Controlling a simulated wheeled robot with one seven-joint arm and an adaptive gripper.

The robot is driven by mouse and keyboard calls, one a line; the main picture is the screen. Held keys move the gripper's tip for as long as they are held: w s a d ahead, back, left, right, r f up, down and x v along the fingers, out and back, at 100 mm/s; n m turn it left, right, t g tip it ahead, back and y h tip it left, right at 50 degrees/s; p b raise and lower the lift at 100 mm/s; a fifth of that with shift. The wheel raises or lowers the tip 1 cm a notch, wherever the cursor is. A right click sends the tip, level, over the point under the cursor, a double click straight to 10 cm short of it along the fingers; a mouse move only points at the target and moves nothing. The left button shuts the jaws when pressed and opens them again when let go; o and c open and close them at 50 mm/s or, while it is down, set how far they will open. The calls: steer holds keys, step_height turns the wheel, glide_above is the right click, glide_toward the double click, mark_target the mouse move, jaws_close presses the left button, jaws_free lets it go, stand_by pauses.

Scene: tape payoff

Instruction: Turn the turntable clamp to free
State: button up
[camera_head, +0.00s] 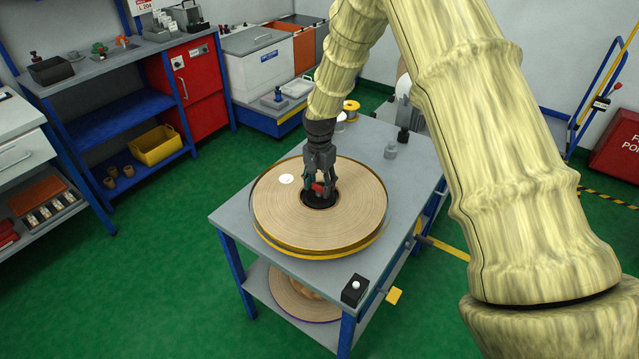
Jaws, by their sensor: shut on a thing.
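A large round tape reel (285,215) lies flat on the grey table (234,237), with a yellow rim round its lower edge. The turntable under it is mostly hidden by the reel. At the dark central hole of the reel, a small red clamp part (318,187) shows between the fingers of my gripper (317,190). My gripper points down and is shut on this red part. Which way the clamp is turned is too small to tell, and the fingers hide part of it.
A black box with a white button (355,289) stands at the table's front corner. Small grey weights (390,149) and a yellow spool (351,108) are at the back. A second reel (296,297) lies on the lower shelf. A blue workbench (120,110) stands at left.

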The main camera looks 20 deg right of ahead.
steer(key=n+p, duration=0.1)
steer(key=n, duration=0.3)
steer(key=shift+n, duration=0.3)
steer(key=n, duration=0.4)
steer(key=shift+n+p, duration=0.3)
steer(key=n, duration=0.4)
steer(key=shift+p, duration=0.3)
steer(key=shift+n, duration=2.1)
steer(key=shift+w, duration=0.1)
steer(key=o, duration=1)
steer(key=shift+r, duration=0.1)
